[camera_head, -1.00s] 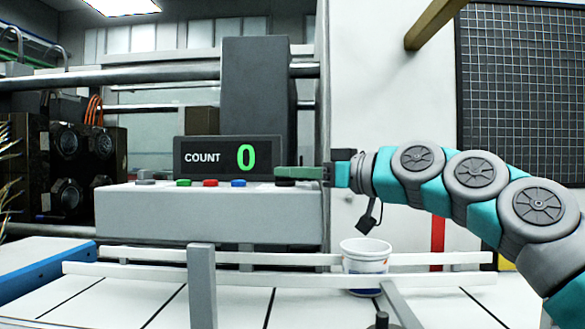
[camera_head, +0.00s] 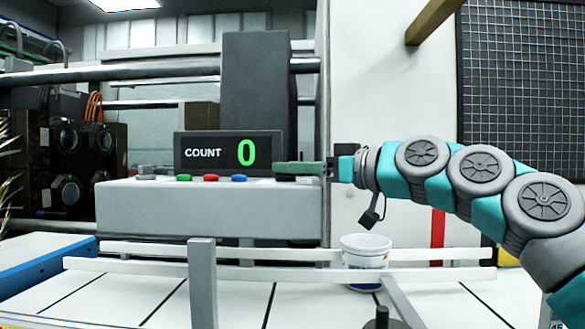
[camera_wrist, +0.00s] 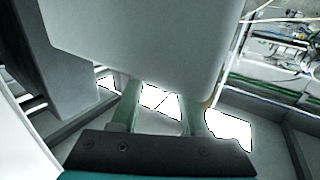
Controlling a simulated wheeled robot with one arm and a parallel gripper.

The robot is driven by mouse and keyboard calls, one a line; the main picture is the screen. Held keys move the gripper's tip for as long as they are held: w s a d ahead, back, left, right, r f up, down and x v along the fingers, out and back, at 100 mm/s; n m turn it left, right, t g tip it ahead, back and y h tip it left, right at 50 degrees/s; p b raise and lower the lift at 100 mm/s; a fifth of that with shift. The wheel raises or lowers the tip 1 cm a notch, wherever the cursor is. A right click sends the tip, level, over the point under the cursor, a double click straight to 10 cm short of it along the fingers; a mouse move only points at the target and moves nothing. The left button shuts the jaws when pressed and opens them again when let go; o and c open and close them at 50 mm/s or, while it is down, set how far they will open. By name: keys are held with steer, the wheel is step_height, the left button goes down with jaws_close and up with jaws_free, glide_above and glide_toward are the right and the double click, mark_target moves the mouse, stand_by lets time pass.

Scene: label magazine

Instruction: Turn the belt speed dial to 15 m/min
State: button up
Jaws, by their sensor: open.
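A grey control panel (camera_head: 205,212) stands ahead in the head view. A dark, low control (camera_head: 292,179) at the right end of its top edge may be the belt speed dial. It is partly covered by my gripper (camera_head: 277,168), and no scale or pointer can be read. My gripper reaches in from the right with its green fingers over that control; I cannot tell whether they touch it. In the wrist view my gripper (camera_wrist: 162,98) has its two green fingers apart, with nothing seen between them. Their tips run up behind a large pale grey body.
Green (camera_head: 184,178), red (camera_head: 211,178) and blue (camera_head: 239,178) buttons and a grey knob (camera_head: 146,172) line the panel top. A COUNT display (camera_head: 228,153) reading 0 stands behind. Rails (camera_head: 130,269) and a white cup (camera_head: 366,250) are in front, below my arm.

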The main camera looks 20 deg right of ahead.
steer(key=v, duration=0.7)
steer(key=shift+b, duration=0.4)
steer(key=shift+s+d, duration=0.1)
